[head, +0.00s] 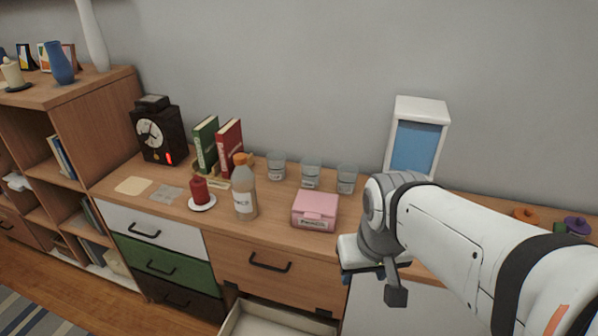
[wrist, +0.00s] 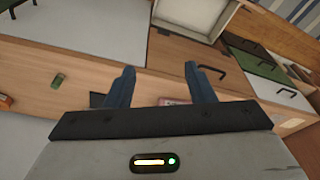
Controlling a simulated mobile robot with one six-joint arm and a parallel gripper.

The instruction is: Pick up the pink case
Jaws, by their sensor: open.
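The pink case (head: 315,209) is a small closed box with a label on its front. In the head view it lies flat on the wooden cabinet top, near the front edge. My gripper (head: 385,278) is to the right of it and nearer the camera, apart from it. In the wrist view my gripper (wrist: 163,80) has its two dark fingers spread with nothing held between them. A small reddish sliver shows low between the fingers there; I cannot tell if it is the case.
A bottle with an orange cap (head: 244,188) stands left of the case, with a red candle (head: 199,190) beyond it. Glass cups (head: 311,173) stand behind. A white-framed blue panel (head: 414,146) is at the back right. An open drawer (head: 275,320) juts out below.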

